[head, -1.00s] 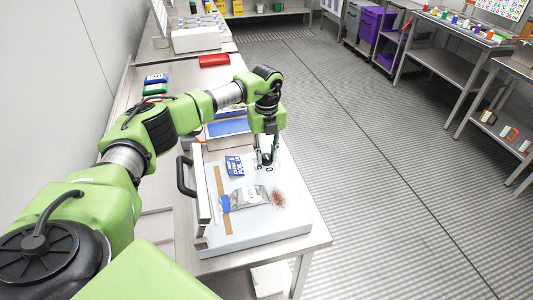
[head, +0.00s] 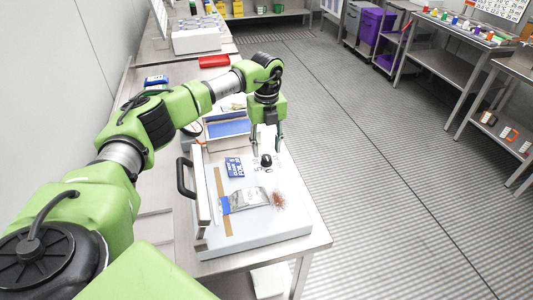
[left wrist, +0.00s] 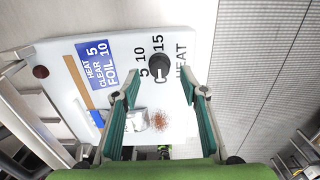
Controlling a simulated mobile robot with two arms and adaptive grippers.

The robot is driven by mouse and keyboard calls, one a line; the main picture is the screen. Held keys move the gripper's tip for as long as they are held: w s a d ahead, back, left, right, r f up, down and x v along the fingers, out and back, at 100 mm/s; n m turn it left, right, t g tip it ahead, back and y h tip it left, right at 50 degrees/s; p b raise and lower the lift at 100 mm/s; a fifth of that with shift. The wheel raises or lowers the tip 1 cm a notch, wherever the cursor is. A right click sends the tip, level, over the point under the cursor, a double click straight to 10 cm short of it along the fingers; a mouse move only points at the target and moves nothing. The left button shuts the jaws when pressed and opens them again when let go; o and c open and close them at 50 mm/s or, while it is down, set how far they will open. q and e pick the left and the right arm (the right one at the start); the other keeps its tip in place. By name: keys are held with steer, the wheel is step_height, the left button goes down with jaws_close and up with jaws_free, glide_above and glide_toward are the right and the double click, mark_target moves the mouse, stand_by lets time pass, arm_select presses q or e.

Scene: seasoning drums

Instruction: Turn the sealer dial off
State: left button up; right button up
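The sealer (head: 280,228) is a white box on the steel table, with a black handle on its left side. Its black dial (head: 266,160) stands on the top near the back right; it also shows in the left wrist view (left wrist: 159,63), beside printed numbers 5, 10, 15 and the word HEAT. I cannot tell which number the dial points at. My left gripper (head: 267,150) points down above the dial, its fingers apart and empty. In the left wrist view the open fingers (left wrist: 160,90) frame the area just below the dial. My right gripper is not in view.
A blue label card (head: 235,167), a silver pouch (head: 245,200) and reddish crumbs (head: 278,201) lie on the sealer top. A blue tray (head: 228,128) sits behind it. A red item (head: 214,61) lies farther back. The floor to the right is clear.

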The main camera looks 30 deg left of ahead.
mark_target(266, 157)
arm_select(q)
step_height(266, 157, up, 8)
steer(key=shift+r, duration=0.25)
steer(key=shift+f, duration=0.1)
stand_by(0.4)
